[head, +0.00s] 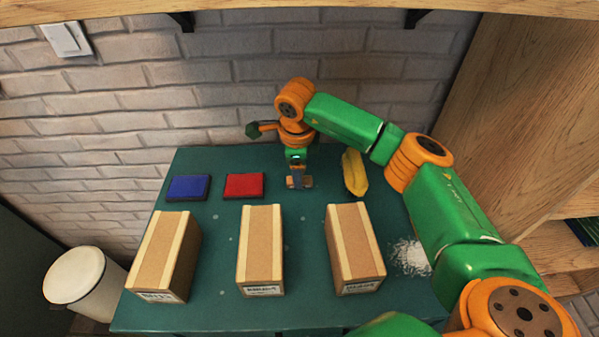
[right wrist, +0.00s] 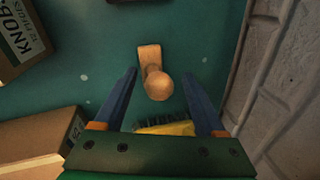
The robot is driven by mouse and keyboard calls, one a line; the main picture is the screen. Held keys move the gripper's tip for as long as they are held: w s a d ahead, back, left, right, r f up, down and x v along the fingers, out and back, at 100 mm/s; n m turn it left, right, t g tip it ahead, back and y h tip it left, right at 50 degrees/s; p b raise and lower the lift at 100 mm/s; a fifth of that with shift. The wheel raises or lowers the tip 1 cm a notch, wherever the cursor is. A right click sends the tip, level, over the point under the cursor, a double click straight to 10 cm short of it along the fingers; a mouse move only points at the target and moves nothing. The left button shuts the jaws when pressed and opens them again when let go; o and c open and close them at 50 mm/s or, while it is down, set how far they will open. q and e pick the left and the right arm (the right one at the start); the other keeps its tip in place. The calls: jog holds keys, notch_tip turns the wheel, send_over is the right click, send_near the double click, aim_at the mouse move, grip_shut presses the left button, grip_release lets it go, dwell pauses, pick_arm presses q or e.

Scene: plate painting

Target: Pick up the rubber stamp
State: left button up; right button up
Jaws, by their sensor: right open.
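The rubber stamp is a light wooden piece with a round knob handle, and it stands on the green table in the right wrist view (right wrist: 157,86). In the head view its wooden base (head: 305,183) shows at the back middle of the table, partly hidden by my gripper. My right gripper (head: 298,178) points down right over the stamp. In the right wrist view the two blue fingers of this gripper (right wrist: 158,76) are apart, with the knob between them and a gap on each side. My left gripper is not in view.
A red pad (head: 244,186) and a blue pad (head: 188,187) lie left of the stamp. A yellow brush (head: 354,174) lies close on its right. Three cardboard boxes stand in front: left (head: 164,255), middle (head: 260,250), right (head: 354,248). White shreds (head: 411,257) lie at right. A brick wall (head: 150,90) is behind.

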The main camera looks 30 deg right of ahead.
jog(key=shift+a+r, duration=0.1)
grip_shut()
jog(key=shift+r, duration=0.1)
